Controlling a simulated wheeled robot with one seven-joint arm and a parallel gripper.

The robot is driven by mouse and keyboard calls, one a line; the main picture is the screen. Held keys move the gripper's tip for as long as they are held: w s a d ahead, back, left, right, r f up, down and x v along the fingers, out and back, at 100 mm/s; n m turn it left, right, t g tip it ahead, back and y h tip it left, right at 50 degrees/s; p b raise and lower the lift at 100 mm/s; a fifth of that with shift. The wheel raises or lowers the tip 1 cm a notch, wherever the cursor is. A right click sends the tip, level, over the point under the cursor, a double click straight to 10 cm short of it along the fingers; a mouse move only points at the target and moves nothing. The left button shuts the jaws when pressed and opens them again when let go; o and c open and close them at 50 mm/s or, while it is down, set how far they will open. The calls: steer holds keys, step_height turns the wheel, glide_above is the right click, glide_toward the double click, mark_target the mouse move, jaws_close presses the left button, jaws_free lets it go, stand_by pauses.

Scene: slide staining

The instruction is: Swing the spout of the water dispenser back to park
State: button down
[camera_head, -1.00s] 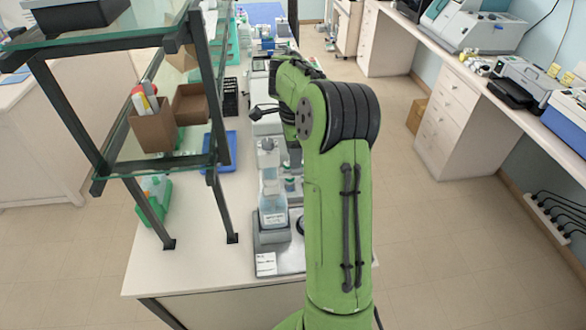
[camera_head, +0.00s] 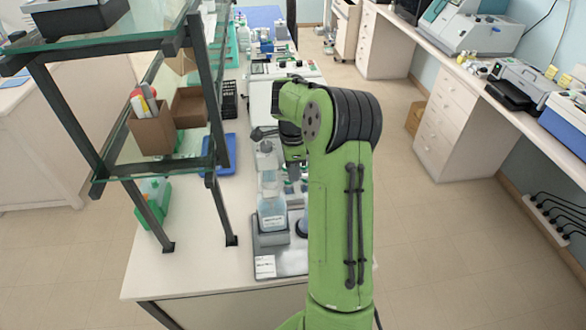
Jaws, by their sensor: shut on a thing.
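The water dispenser (camera_head: 271,208) is a clear bottle with pale blue liquid and a white label. It stands upright on a grey base at the near end of the bench, with a pale pump head (camera_head: 267,158) on top. My gripper (camera_head: 293,186) points down just right of the pump head, below my green wrist. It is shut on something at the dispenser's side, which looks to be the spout. The spout itself is mostly hidden behind my wrist and fingers, so its exact direction cannot be told.
A grey tray (camera_head: 265,250) with a small white label lies under the dispenser. A dark-framed glass shelf (camera_head: 150,170) stands close on the left. A blue tray (camera_head: 228,152) lies behind it. A white instrument (camera_head: 262,95) stands farther back.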

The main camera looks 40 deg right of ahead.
steer(key=shift+f, duration=0.1)
steer(key=shift+s+a+f+m+b, duration=0.15)
steer(key=shift+m+b, duration=0.35)
steer(key=shift+b, duration=0.5)
steer(key=shift+s+a+m+b, duration=0.35)
steer(key=shift+m+b, duration=0.45)
steer(key=shift+b, duration=0.3)
steer(key=shift+s+a+m+b, duration=0.3)
steer(key=shift+a+m+b, duration=0.1)
steer(key=shift+m+b, duration=0.55)
steer(key=shift+s+a+m+b, duration=0.35)
steer(key=shift+m+b, duration=0.3)
steer(key=shift+b, duration=0.55)
steer(key=shift+r, duration=0.2)
steer(key=c, duration=1)
jaws_free()
steer(key=shift+c, duration=0.2)
